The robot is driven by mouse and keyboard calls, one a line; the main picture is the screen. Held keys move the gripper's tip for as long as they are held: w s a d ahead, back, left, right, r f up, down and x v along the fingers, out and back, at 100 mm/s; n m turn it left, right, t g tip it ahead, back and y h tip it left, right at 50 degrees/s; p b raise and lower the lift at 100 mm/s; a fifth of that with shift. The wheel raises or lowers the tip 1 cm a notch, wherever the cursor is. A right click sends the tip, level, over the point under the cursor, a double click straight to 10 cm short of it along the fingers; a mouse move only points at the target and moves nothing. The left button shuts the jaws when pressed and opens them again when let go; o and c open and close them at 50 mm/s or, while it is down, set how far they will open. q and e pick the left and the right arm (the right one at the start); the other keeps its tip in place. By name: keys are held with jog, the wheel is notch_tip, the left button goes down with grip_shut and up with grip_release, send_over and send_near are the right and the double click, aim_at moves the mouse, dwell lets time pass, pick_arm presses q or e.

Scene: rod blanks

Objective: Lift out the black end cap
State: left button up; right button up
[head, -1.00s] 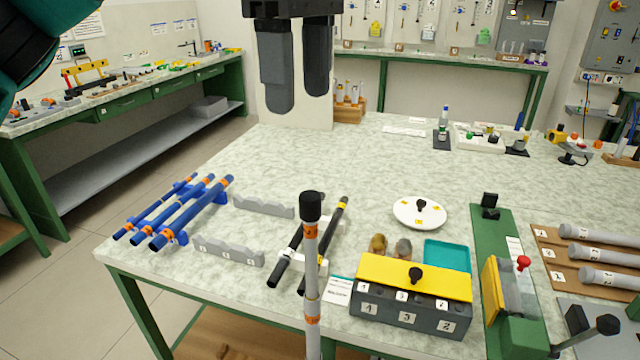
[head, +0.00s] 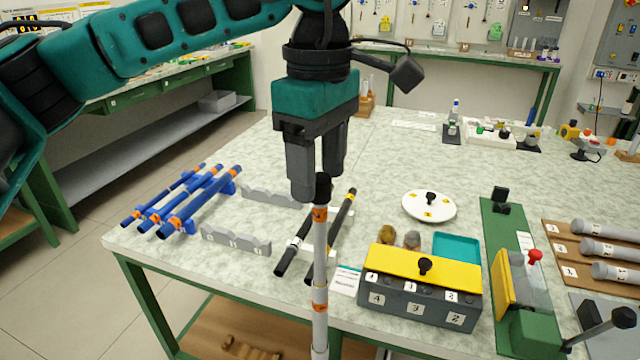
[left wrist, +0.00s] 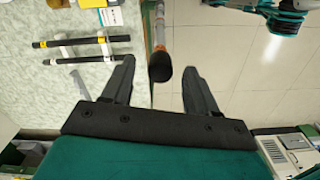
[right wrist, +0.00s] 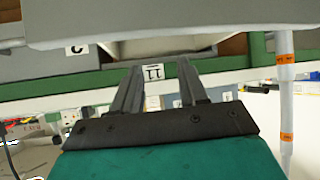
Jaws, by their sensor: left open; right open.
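The black end cap (head: 322,188) sits on top of an upright grey tube (head: 320,262) with orange bands, in front of the table's near edge. My left gripper (head: 318,190) points down at the cap in the head view, its fingers just above and behind it. In the left wrist view the cap (left wrist: 160,68) lies between the spread fingertips, touching neither as far as I can see. The left gripper is open and empty. My right gripper (right wrist: 158,68) shows only in its own wrist view, open and empty below the table. The grey banded tube (right wrist: 286,95) stands to its right there.
Black rods (head: 296,245) on a white stand lie just behind the tube. Blue rods (head: 200,200) rest on a rack at left. A yellow-lidded box (head: 424,258) and a green fixture (head: 510,260) stand at right.

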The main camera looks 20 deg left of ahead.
pick_arm(q)
jog(key=c, duration=0.9)
pick_arm(e)
jog(key=shift+s+f, duration=0.1)
pick_arm(q)
notch_tip(320, 180, up, 10)
jog(key=p, duration=0.1)
notch_tip(320, 180, up, 9)
jog(key=p, duration=0.4)
send_over(320, 176)
pick_arm(e)
notch_tip(320, 176, up, 5)
jog(key=shift+f, duration=0.2)
pick_arm(q)
jog(key=shift+r, duration=0.5)
pick_arm(e)
jog(key=shift+r, duration=0.4)
